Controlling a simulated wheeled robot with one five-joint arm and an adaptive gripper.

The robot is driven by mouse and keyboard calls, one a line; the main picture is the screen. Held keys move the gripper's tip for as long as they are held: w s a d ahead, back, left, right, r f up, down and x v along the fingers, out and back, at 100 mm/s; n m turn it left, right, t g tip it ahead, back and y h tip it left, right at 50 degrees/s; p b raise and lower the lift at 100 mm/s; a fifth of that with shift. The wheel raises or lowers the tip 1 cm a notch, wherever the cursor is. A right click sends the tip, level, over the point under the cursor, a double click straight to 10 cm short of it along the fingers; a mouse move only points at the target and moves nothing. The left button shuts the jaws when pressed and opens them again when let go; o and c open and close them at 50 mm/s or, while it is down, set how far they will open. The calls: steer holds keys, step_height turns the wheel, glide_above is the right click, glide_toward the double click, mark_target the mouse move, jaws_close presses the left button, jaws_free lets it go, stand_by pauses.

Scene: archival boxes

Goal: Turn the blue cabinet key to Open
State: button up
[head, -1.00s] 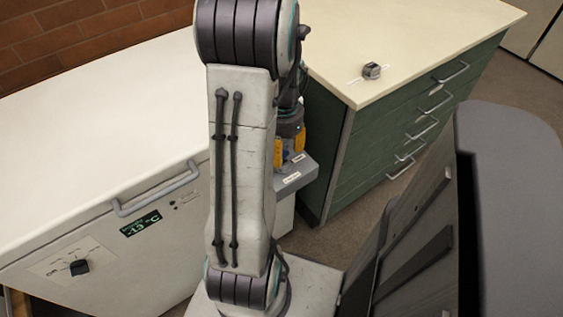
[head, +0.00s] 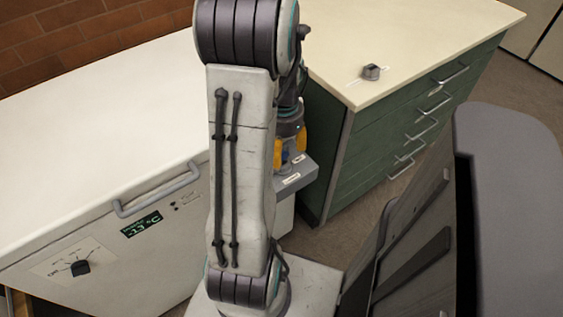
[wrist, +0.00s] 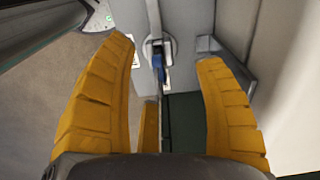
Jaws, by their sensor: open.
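The blue key (wrist: 160,66) sits in a pale round lock plate on a grey cabinet front (wrist: 190,20) in the wrist view. Its bow looks roughly in line with the picture's vertical; which label it points at is too small to read. My gripper (wrist: 165,54) is open, its two yellow fingers on either side of the key and apart from it. In the head view the grey cabinet (head: 292,182), with small white labels, stands behind my arm. My arm hides most of the gripper there; parts of its yellow fingers show above the cabinet.
A white freezer (head: 110,110) with a handle, display and dial stands at the left. A green drawer cabinet (head: 345,165) with a cream top stands at the right, a small grey object (head: 371,72) on it. Dark panels fill the lower right.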

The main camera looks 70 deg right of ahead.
steer(key=shift+r+p, duration=3.35)
steer(key=shift+r, duration=0.9)
steer(key=shift+a+n, duration=0.25)
steer(key=shift+n, duration=0.85)
steer(key=a+n+y, duration=0.2)
steer(key=a+n, duration=0.2)
steer(key=a, duration=0.3)
steer(key=w+a+r+n+t+p, duration=0.1)
steer(key=w+a+r+n, duration=0.3)
steer(key=a, duration=0.4)
steer(key=w+a+r+n+t+h+p, duration=0.1)
steer(key=w+a+r+n+p, duration=0.1)
steer(key=w+a+r+n, duration=0.2)
steer(key=w+a+r+n+t+h+p, duration=0.1)
steer(key=w+a+r+n, duration=0.4)
steer(key=a, duration=0.8)
steer(key=shift+r+n+p, duration=0.35)
steer(key=shift+r+n, duration=0.9)
steer(key=shift+n, duration=1.05)
steer(key=shift+o, duration=0.3)
steer(key=shift+a, duration=0.1)
